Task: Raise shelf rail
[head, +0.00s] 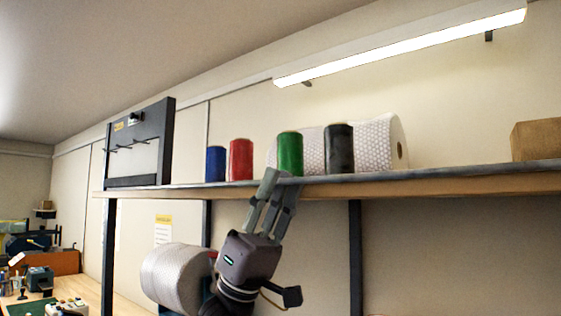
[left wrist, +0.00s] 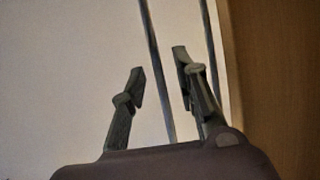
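The shelf rail (head: 420,174) is a thin grey strip along the front top edge of the wooden shelf (head: 440,188). It lies low, flush with the board. My left gripper (head: 278,178) reaches up from below, its fingertips at the rail's height in front of the green roll. In the left wrist view my left gripper (left wrist: 160,78) has its fingers apart with nothing seen held between them. The wooden board (left wrist: 275,90) fills the right side there. I cannot tell whether a fingertip touches the rail. My right gripper is not in view.
A blue roll (head: 215,164), red roll (head: 241,160), green roll (head: 290,154) and black roll (head: 339,149) stand behind the rail. A bubble-wrap roll (head: 376,145) lies behind them. A carton (head: 537,141) sits at right. Another large roll (head: 177,277) hangs below the shelf.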

